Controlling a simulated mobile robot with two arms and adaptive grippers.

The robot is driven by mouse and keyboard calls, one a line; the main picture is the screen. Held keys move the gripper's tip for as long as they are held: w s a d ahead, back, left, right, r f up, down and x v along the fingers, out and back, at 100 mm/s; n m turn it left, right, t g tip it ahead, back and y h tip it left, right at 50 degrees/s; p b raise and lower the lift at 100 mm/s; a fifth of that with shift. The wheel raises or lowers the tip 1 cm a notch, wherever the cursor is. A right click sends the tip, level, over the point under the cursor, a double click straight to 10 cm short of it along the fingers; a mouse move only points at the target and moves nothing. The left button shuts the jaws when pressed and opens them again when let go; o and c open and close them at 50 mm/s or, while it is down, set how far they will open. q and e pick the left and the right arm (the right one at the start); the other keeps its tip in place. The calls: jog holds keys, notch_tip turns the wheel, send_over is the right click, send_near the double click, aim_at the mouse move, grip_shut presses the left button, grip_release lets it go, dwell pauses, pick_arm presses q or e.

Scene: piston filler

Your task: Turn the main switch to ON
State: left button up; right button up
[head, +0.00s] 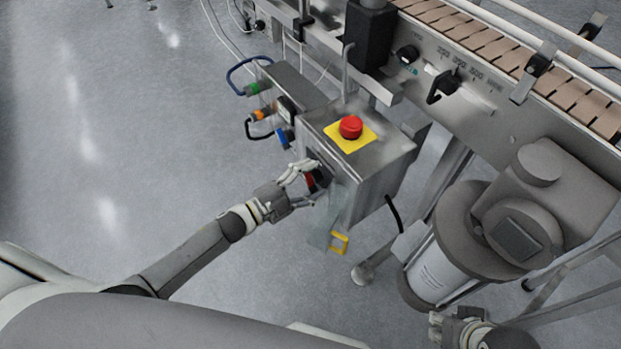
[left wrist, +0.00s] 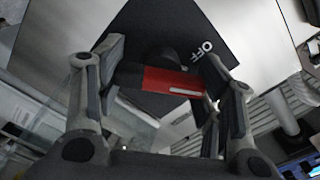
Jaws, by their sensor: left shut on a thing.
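The main switch has a red handle (left wrist: 160,80) on a black plate (left wrist: 150,35) with a white OFF label (left wrist: 200,49). In the left wrist view the handle lies nearly level, with a white mark near its right end, below the label. No ON label shows. In the head view the switch (head: 318,179) is on the side of the grey control box (head: 372,177), partly hidden by my fingers. My left gripper (head: 307,187) is shut on the red handle, one finger on each side. My right gripper (head: 447,326) shows partly at the bottom right; its fingers are unclear.
A red emergency button (head: 350,126) on a yellow plate (head: 338,139) tops the box. A yellow padlock-like piece (head: 339,243) hangs below the switch. Cable connectors (head: 262,113) stick out at the left. A conveyor (head: 480,45) and motor (head: 480,235) stand right. Floor at left is clear.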

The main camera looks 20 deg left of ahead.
pick_arm(q)
jog(key=m+b, duration=0.1)
jog(key=m, duration=0.5)
jog(key=shift+f, duration=0.15)
jog(key=shift+m, duration=0.4)
jog(key=o, duration=1)
jog(key=v, duration=1.2)
